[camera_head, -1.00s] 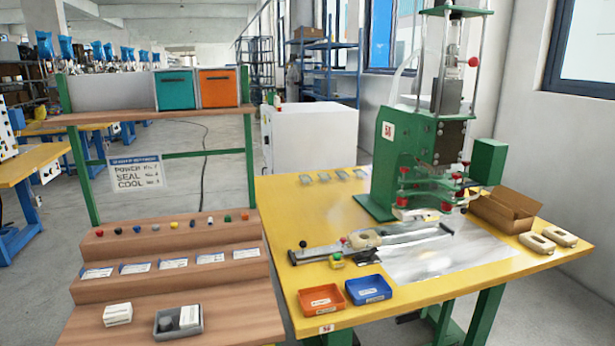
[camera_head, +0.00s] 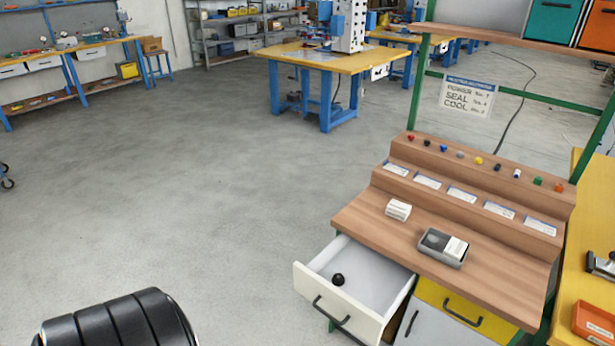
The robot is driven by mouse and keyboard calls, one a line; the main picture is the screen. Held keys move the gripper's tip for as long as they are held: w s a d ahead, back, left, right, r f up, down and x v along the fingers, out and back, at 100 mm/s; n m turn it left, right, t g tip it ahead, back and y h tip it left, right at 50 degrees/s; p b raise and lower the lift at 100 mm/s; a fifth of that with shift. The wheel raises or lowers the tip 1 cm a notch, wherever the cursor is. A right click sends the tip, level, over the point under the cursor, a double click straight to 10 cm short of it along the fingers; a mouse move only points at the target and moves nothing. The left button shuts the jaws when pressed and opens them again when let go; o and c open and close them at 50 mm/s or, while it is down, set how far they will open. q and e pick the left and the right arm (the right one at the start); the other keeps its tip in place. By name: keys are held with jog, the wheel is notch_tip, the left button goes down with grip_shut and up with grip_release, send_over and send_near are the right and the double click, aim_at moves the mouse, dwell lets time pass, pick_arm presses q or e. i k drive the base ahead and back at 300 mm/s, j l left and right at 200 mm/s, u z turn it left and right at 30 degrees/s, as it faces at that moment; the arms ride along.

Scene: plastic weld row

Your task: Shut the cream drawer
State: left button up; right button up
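The cream drawer (camera_head: 314,286) stands pulled out at the left end of the wooden stepped bench, under its top. It has a dark bar handle (camera_head: 331,310) on its front face. A small black ball or knob (camera_head: 338,280) lies inside on the pale drawer floor. A black ribbed rounded shape at the lower left edge appears to be part of my own arm. No gripper fingers show in the head view, and nothing touches the drawer.
A yellow drawer (camera_head: 462,307) sits shut right of the cream one, with a grey front (camera_head: 440,330) below. The wooden bench (camera_head: 380,226) holds a grey tray (camera_head: 426,250) and white blocks. Open concrete floor (camera_head: 180,200) lies to the left. Yellow tables (camera_head: 350,62) stand farther back.

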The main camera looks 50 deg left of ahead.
aim_at(375, 286)
jog(key=u, duration=1.25)
jog(key=i+l+z, duration=0.15)
jog(key=z, duration=0.2)
jog(key=i, duration=0.05)
